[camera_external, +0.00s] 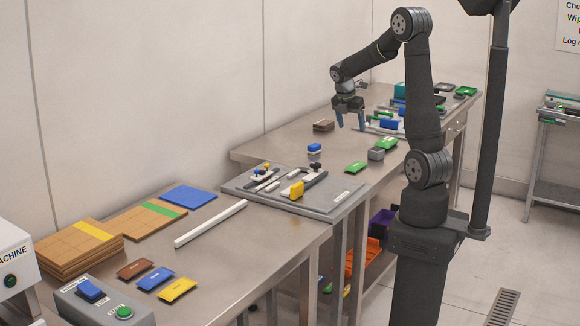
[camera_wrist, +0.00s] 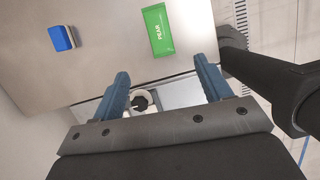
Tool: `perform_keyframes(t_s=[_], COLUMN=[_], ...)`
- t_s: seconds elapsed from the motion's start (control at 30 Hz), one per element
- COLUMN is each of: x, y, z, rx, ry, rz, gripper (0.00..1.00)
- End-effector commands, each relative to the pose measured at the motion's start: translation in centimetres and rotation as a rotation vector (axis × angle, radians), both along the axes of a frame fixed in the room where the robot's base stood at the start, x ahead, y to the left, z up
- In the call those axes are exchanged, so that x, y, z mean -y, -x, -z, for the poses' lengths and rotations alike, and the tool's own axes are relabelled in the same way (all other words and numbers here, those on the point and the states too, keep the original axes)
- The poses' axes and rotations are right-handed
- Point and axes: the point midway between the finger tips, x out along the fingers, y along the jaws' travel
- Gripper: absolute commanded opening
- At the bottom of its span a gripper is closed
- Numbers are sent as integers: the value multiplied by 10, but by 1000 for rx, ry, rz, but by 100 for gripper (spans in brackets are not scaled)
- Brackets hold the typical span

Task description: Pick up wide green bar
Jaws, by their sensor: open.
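My gripper (camera_external: 350,122) hangs above the far table, with its two blue fingers apart and nothing between them. In the wrist view the open fingers (camera_wrist: 161,68) point towards a flat green piece marked PEAR (camera_wrist: 158,30), which lies ahead of the gap and apart from the fingers. A flat green piece (camera_external: 356,167) lies near the far table's front edge in the external view. I cannot tell which green thing is the wide green bar.
A blue block (camera_wrist: 61,38) lies left of the PEAR piece; a blue-topped block (camera_external: 314,149) shows outside. A grey block (camera_external: 376,154) sits between the green pieces. Brown pieces (camera_external: 323,126) lie left of my gripper. A grey tray (camera_external: 340,206) with tools stands nearer.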

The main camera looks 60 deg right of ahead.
Motion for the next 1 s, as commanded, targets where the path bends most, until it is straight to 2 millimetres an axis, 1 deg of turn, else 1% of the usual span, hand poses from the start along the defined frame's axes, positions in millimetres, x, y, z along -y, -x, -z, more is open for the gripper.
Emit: perform_keyframes(t_s=[0.03, 0.1, 0.23, 0.37, 0.6, 0.7, 0.8, 1.0], x=[-9, -15, -18, -9, 10, 18, 23, 28], y=[-2, -4, -5, -4, -2, -2, -2, -2], z=[0, 1, 6, 25, 74, 91, 103, 115], rx=[5, 17, 29, 27, 26, 27, 28, 30], ry=[36, 76, 108, 109, 106, 107, 107, 108], rz=[-9, -8, -6, -2, -2, -3, -2, -4], gripper=[71, 71, 71, 71, 71, 71, 71, 71])
